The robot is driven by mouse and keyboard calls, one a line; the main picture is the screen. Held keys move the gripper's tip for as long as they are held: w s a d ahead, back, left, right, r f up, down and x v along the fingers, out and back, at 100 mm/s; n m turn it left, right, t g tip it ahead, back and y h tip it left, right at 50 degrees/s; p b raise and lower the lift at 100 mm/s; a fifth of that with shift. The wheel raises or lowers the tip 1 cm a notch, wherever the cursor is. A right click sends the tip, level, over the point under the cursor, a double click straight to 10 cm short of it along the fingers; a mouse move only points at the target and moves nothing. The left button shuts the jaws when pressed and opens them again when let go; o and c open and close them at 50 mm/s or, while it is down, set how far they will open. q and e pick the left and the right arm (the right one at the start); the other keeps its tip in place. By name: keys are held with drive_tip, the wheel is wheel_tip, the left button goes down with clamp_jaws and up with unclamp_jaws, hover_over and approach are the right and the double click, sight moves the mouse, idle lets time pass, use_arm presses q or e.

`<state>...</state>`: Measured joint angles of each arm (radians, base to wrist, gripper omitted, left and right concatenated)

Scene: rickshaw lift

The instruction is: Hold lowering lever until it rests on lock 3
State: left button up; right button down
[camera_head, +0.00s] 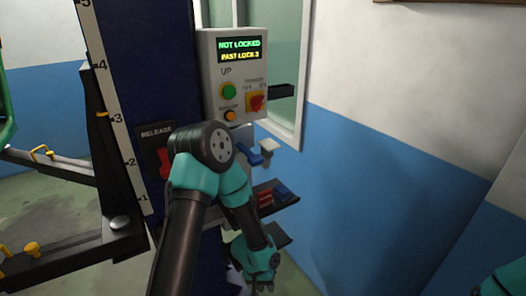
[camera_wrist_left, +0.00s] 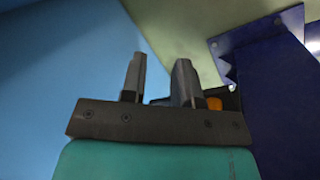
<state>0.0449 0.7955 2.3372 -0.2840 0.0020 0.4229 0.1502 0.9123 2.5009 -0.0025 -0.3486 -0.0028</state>
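The grey control box (camera_head: 235,75) reads "NOT LOCKED" and "PAST LOCK 3". A blue lever (camera_head: 248,157) with a pale pad sits below the box, partly behind my left arm; I cannot tell if it is the lowering lever. A red release handle (camera_head: 166,163) is on the dark blue column. My left gripper (camera_head: 263,286) points down, low and right of the column, below the lever. In the left wrist view its two fingers (camera_wrist_left: 160,65) stand apart, with nothing clearly held. My right gripper is out of view.
A white number scale (camera_head: 103,75) runs up the column. A black lift arm (camera_head: 75,262) with yellow pads stands at the left. The blue wall (camera_head: 380,190) is at right.

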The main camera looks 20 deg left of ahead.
use_arm(q)
drive_tip(key=w+r+y, duration=0.1)
drive_tip(key=w+r, duration=0.3)
drive_tip(key=r, duration=0.1)
drive_tip(key=w+r+y, duration=0.1)
drive_tip(key=w+r, duration=0.4)
drive_tip(key=shift+w+a+n, duration=0.2)
drive_tip(key=shift+w+n, duration=0.1)
drive_tip(key=shift+n, duration=0.1)
clamp_jaws()
drive_tip(key=w+a+r+n+t+y, duration=0.1)
drive_tip(key=w+a+r+n+y, duration=0.1)
drive_tip(key=r, duration=1)
drive_tip(key=w+a+r+n+t+y, duration=0.1)
drive_tip(key=w+r+n+t+y, duration=0.1)
drive_tip(key=r, duration=1)
drive_tip(key=w+a+r+n+t+y, duration=0.2)
drive_tip(key=w+r+n+y, duration=0.2)
drive_tip(key=w+r, duration=0.3)
wheel_tip(320, 180, up, 6)
drive_tip(key=shift+w+a+f+y, duration=0.15)
drive_tip(key=shift+a+f+y, duration=0.15)
drive_tip(key=shift+y, duration=0.4)
